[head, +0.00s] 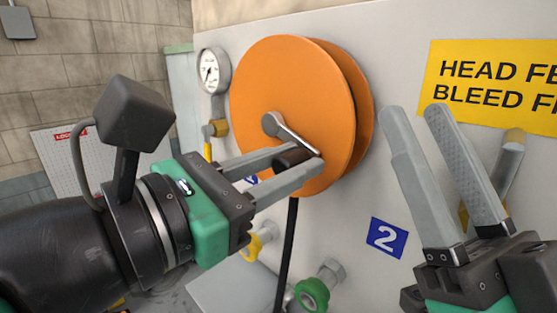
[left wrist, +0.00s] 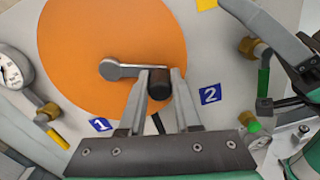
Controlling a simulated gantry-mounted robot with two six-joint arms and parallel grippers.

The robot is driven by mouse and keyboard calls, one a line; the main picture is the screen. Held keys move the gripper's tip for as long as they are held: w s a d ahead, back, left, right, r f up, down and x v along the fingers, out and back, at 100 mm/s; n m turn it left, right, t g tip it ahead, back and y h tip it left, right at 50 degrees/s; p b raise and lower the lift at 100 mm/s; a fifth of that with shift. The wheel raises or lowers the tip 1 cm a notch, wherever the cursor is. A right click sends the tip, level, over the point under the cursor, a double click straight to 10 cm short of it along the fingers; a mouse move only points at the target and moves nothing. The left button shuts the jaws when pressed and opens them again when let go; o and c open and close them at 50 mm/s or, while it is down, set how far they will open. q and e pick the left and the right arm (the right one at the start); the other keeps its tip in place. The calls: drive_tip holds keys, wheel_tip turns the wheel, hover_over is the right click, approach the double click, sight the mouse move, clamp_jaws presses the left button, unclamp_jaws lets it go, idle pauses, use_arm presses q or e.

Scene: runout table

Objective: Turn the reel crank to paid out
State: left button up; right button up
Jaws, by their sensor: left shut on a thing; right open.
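The orange reel (head: 290,95) is mounted on the grey panel. Its grey crank arm (head: 292,132) runs from the hub down to the right in the head view, ending in a dark knob (head: 290,158). My left gripper (head: 308,158) is shut on the knob, with one finger on either side. The left wrist view shows the same crank arm (left wrist: 125,70) and dark knob (left wrist: 159,84) between the fingertips (left wrist: 160,76). A black hose (head: 287,250) hangs below the reel. My right gripper (head: 412,112) is open and empty, right of the reel.
A pressure gauge (head: 213,70) is left of the reel. A yellow sign (head: 490,85) and a blue "2" label (head: 387,238) are on the panel. A green-handled valve (head: 312,293) juts out below. A pipe fitting (head: 510,155) stands behind my right gripper.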

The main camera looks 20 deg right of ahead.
use_arm(q)
clamp_jaws()
idle(1.0)
